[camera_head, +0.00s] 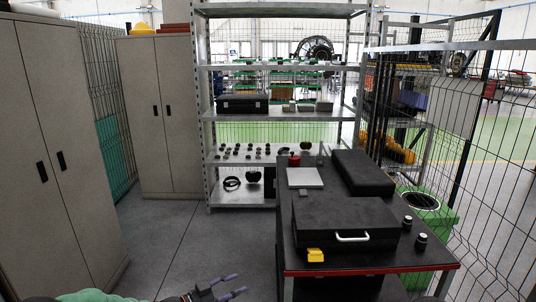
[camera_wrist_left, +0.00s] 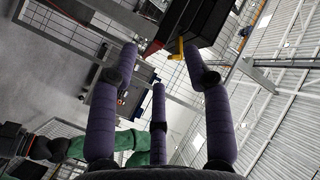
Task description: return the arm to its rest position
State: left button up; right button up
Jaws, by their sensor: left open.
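My left gripper (camera_head: 236,284) shows at the bottom edge of the head view, left of the workbench and over the grey floor. Its purple-grey fingers are spread and nothing is between them. In the left wrist view the fingers (camera_wrist_left: 160,62) stand apart and empty. Only a little of my green left arm (camera_head: 92,297) shows at the bottom left of the head view. My right gripper does not show clearly in either view.
The workbench (camera_head: 375,271) with a black case (camera_head: 345,218) and a yellow item (camera_head: 315,255) stands right of the gripper. Cabinets (camera_head: 62,150) line the left, metal shelving (camera_head: 285,115) the back, mesh fencing (camera_head: 500,170) the right. Floor (camera_head: 190,240) between cabinets and bench is clear.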

pick_arm(q)
jog(key=s+f+n+g+y+p, duration=0.1)
jog(key=s+f+n+y, duration=0.25)
jog(key=f+n, duration=0.45)
jog(key=s+f+n+g+y, duration=0.1)
jog(key=s+f+n+y, duration=0.3)
jog(key=f, duration=0.8)
jog(key=s+f+n+g+y, duration=0.1)
jog(key=s+f+n+g, duration=0.2)
jog(key=s, duration=0.9)
jog(key=s+f+n+g+p, duration=0.1)
jog(key=s+f+n+g, duration=0.3)
jog(key=s+f, duration=0.4)
jog(key=s+n, duration=0.1)
jog(key=s, duration=0.4)
jog(key=shift+s+d+y, duration=0.15)
jog(key=shift+d+y, duration=0.15)
jog(key=shift+y, duration=0.05)
